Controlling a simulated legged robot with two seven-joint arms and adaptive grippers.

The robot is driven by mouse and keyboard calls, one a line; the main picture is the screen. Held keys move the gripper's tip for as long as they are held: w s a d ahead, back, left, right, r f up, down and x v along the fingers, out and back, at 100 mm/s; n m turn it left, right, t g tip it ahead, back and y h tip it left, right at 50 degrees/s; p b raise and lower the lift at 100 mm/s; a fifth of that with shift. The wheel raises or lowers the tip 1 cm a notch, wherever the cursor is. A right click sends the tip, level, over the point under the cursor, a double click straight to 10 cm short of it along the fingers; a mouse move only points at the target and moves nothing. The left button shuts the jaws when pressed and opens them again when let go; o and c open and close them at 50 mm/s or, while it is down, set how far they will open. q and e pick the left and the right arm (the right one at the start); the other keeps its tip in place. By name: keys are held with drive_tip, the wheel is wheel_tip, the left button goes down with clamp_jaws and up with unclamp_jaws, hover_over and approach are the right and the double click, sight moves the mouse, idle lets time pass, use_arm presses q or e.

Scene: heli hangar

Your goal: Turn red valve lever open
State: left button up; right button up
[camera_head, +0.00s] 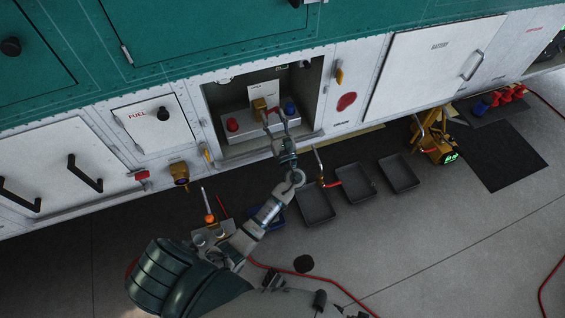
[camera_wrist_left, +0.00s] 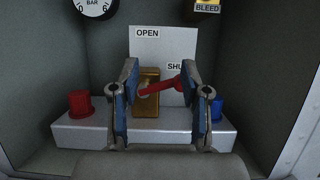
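The red valve lever (camera_wrist_left: 168,86) sits on a brass valve body (camera_wrist_left: 149,92) inside a recessed bay. It points right and slightly up, towards the SHUT marking on a white plate (camera_wrist_left: 162,48); OPEN is printed at the plate's upper left. In the head view the brass valve body (camera_head: 259,104) shows just left of my left gripper (camera_head: 276,117). In the wrist view my left gripper (camera_wrist_left: 160,74) is open, with one finger on each side of the lever. A gap seems to remain at both fingers; contact is hard to tell. My right gripper is not in view.
A red knob (camera_wrist_left: 80,104) and a blue knob (camera_wrist_left: 217,109) flank the valve on a grey block (camera_wrist_left: 80,135). The bay walls (camera_head: 322,85) enclose the reach. Dark trays (camera_head: 314,204) lie on the floor below, with a yellow device (camera_head: 435,143) to the right.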

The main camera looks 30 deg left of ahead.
use_arm(q)
drive_tip(key=s+a+v, duration=0.1)
drive_tip(key=s+v, duration=0.1)
drive_tip(key=v, duration=1.4)
drive_tip(key=shift+a+r+b, duration=0.2)
drive_tip(key=shift+a+b, duration=0.05)
drive_tip(key=shift+b, duration=0.1)
idle(0.3)
idle(0.4)
drive_tip(key=v, duration=1.2)
drive_tip(key=shift+r, duration=0.1)
